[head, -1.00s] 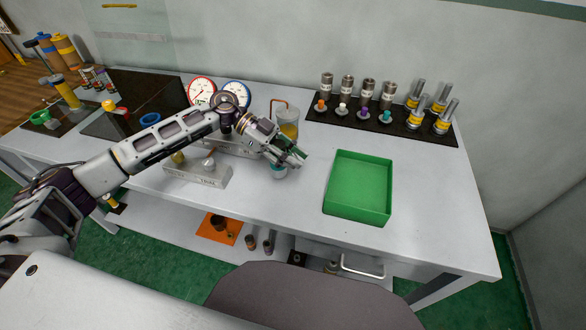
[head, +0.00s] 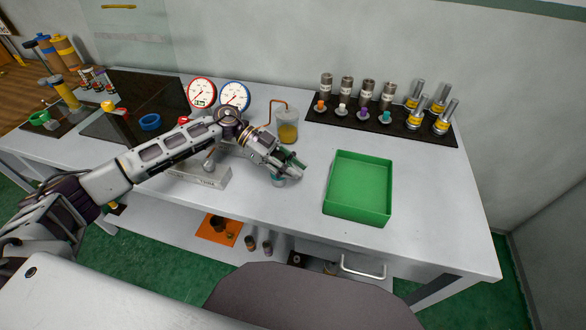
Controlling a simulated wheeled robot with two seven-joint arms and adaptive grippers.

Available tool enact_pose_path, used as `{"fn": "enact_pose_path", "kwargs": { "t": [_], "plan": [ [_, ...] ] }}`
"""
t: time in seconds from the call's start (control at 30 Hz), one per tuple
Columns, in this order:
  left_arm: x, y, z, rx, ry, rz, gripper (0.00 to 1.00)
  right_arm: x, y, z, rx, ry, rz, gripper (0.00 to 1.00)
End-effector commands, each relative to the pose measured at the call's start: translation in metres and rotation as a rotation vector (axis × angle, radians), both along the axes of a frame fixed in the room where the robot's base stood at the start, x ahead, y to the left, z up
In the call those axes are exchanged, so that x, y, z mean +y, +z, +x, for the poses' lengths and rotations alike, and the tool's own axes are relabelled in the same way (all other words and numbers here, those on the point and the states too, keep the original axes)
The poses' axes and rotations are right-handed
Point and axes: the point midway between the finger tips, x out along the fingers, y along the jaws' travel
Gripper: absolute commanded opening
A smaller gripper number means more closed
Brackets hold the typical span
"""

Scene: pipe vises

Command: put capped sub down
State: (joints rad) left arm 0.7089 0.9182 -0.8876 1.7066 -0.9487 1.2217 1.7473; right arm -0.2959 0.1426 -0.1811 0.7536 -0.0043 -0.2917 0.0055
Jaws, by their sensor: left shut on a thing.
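My left gripper (head: 287,173) is over the white table (head: 285,215), left of the green tray. It is shut on a small grey piece with a teal part, the capped sub (head: 278,181), whose lower end shows below the fingers. The fingers cover most of it. The sub is at or just above the table top; I cannot tell whether it touches. My right gripper is not in view.
An empty green tray (head: 331,207) stands to the right. A grey vise block (head: 211,179) lies under my left forearm. A beaker with amber liquid (head: 287,130) stands behind the gripper. Metal cylinders and coloured caps stand on a black mat (head: 330,113) at the back right. The table front is clear.

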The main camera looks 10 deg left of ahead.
Motion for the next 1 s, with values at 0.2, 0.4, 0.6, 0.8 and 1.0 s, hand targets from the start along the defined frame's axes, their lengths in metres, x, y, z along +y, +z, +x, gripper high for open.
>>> {"fn": "enact_pose_path", "kwargs": {
  "t": [0.2,0.4,0.6,0.8,1.0],
  "plan": [
    [-0.0003,0.0010,0.0002,-0.001,0.000,-0.001,0.00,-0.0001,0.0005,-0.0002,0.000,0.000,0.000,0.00],
    [-0.0002,-0.0011,-0.0002,0.000,-0.001,0.000,0.39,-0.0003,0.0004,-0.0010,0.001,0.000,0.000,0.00],
    [-0.0002,-0.0011,-0.0003,0.000,-0.001,0.000,0.55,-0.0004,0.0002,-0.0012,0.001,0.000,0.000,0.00],
    [-0.0002,-0.0011,-0.0003,0.000,-0.001,0.000,0.55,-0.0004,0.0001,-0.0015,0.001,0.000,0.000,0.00],
    [0.0021,0.0015,0.0005,0.000,0.000,0.001,0.55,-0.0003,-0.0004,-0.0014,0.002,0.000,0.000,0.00]
  ]
}}
